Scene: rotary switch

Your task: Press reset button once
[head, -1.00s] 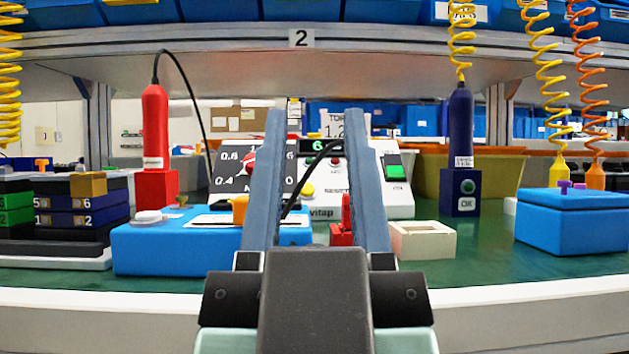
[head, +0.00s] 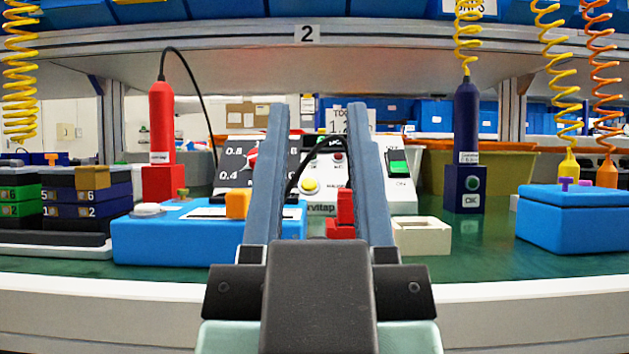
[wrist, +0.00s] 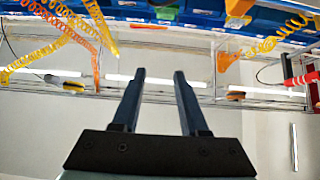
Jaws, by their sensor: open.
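The white control unit (head: 404,205) stands at the back middle of the bench, with a dial panel on its left, a green switch on its right and the lettering "vitap" along its lower front. A yellow round button (head: 309,186) shows on its front between my fingers, next to a partly hidden label that looks like RESET. My gripper (head: 317,108) is open and empty, its two fingers rising in front of the unit and covering parts of it. In the wrist view my gripper (wrist: 159,75) is also open, with nothing between the fingers; the unit is not seen there.
A blue box (head: 170,240) with an orange knob is left of the fingers. A red part (head: 344,215) and a cream tray (head: 424,237) are near the right finger. A red screwdriver (head: 161,125) and a navy one (head: 466,125) stand upright. A blue lidded box (head: 575,230) is at right.

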